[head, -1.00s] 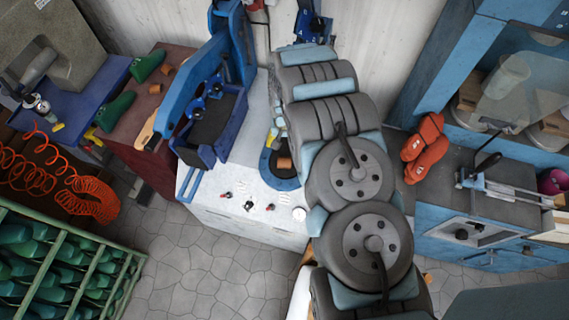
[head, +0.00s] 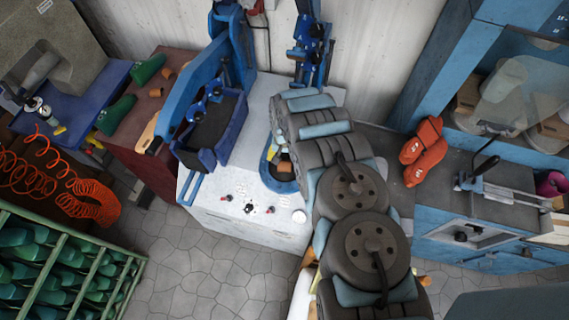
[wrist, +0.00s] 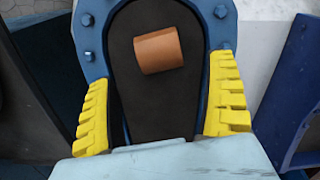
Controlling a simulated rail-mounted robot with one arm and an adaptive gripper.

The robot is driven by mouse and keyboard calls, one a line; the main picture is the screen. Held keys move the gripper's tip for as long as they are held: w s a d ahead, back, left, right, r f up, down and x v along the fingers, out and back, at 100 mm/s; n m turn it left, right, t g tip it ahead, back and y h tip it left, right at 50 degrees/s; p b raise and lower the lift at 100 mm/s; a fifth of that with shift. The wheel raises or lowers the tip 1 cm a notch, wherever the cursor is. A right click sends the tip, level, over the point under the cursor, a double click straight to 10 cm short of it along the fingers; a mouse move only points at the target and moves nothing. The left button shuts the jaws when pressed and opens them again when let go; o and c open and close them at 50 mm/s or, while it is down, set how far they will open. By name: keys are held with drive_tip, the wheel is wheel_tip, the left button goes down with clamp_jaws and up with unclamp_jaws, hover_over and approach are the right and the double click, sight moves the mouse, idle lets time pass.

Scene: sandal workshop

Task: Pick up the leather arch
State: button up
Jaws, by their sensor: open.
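The leather arch (wrist: 158,49) is a small brown curved piece. It lies on the dark pad (wrist: 150,95) of a blue-rimmed press plate, in the upper middle of the wrist view. In the head view the arch (head: 285,167) shows at the left edge of my arm, on the white machine. My gripper (wrist: 161,108) is open, with yellow ribbed fingers to the left and right over the plate. The arch lies ahead of the fingertips, between their lines, and they do not touch it. My arm hides most of the gripper in the head view.
The blue press frame (head: 212,85) and its tray stand left of the plate. Another blue upright mechanism (head: 309,50) rises behind. Other brown pieces (head: 155,92) and green forms lie on the red table (head: 128,132). Red sandal forms (head: 425,152) lie on the right bench.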

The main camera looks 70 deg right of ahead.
sight(284, 163)
drive_tip(key=shift+a+f+p, duration=0.1)
drive_tip(key=shift+f+p, duration=0.2)
drive_tip(key=shift+f, duration=2.25)
drive_tip(key=shift+c, duration=0.4)
drive_tip(key=c, duration=1)
